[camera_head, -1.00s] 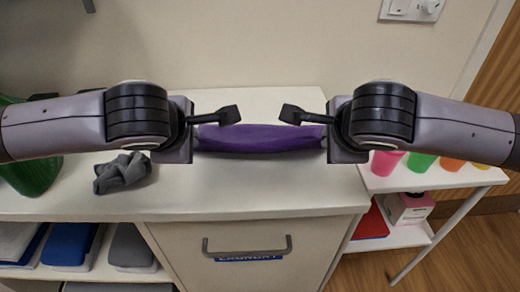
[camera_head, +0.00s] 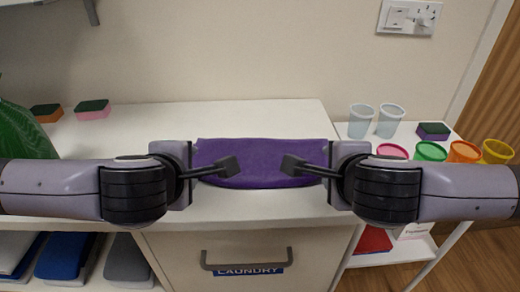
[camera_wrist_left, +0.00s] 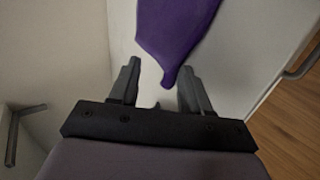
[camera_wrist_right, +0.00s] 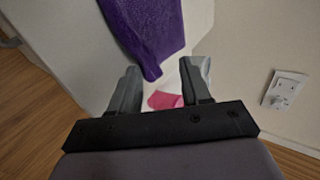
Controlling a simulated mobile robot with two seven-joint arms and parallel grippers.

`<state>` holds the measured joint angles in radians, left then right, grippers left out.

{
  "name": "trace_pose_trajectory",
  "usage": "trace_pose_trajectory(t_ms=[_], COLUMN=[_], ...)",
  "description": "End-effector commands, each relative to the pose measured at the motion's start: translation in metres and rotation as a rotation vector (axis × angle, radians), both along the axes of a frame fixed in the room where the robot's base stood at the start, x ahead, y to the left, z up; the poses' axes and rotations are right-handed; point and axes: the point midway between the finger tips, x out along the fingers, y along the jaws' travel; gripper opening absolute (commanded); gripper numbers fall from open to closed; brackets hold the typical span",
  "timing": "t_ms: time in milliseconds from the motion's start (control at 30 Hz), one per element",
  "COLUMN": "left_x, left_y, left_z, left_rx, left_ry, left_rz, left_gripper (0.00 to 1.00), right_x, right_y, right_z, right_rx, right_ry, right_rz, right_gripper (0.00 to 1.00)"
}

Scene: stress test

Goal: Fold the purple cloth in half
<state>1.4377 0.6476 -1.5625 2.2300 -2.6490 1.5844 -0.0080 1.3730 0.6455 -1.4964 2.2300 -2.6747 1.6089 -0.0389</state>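The purple cloth (camera_head: 260,152) spans the counter between my two grippers, with a sagging, curved near edge. My left gripper (camera_head: 228,166) and right gripper (camera_head: 292,166) point inward over its left and right parts, their tips apart. In the left wrist view the cloth (camera_wrist_left: 175,28) narrows to a tip between the spread fingers (camera_wrist_left: 158,78), with gaps visible. In the right wrist view the cloth (camera_wrist_right: 148,30) also tapers to a tip between spread fingers (camera_wrist_right: 160,82). I cannot tell whether the cloth rests fully on the counter.
The white counter (camera_head: 270,112) is bare behind the cloth. Sponges (camera_head: 93,109) and a green object (camera_head: 22,135) are at left. Clear cups (camera_head: 361,121), coloured cups (camera_head: 465,152) and a dark sponge (camera_head: 433,130) stand at right. A laundry drawer (camera_head: 220,245) is below.

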Motion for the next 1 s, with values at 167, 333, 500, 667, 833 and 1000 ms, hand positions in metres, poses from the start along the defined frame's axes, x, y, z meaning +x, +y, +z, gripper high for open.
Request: trace_pose_trajectory(t_ms=[167, 333, 500, 667, 833, 1000], left_x=[0.000, 0.000, -0.008, -0.021, -0.038, -0.054], left_y=[0.000, 0.000, -0.001, -0.001, -0.001, -0.001], left_z=[0.000, 0.002, 0.022, 0.044, 0.065, 0.084], left_rx=[0.000, 0.000, -0.003, -0.002, -0.002, -0.001], left_ry=[0.000, -0.001, -0.005, -0.004, -0.003, -0.003], left_rz=[0.000, 0.000, -0.001, -0.003, -0.002, -0.002], left_gripper=[0.47, 0.47, 0.47, 0.47, 0.47, 0.47], right_x=[0.000, 0.000, -0.008, -0.021, -0.039, -0.054], right_y=[0.000, 0.000, 0.001, 0.001, 0.001, 0.001], right_z=[0.000, 0.002, 0.022, 0.043, 0.065, 0.084], right_rx=[0.000, 0.000, 0.003, 0.002, 0.002, 0.002], right_ry=[0.000, -0.001, -0.004, -0.002, -0.003, -0.003], right_rz=[0.000, 0.000, 0.003, 0.003, 0.002, 0.002], right_gripper=[0.47, 0.47, 0.47, 0.47, 0.47, 0.47])
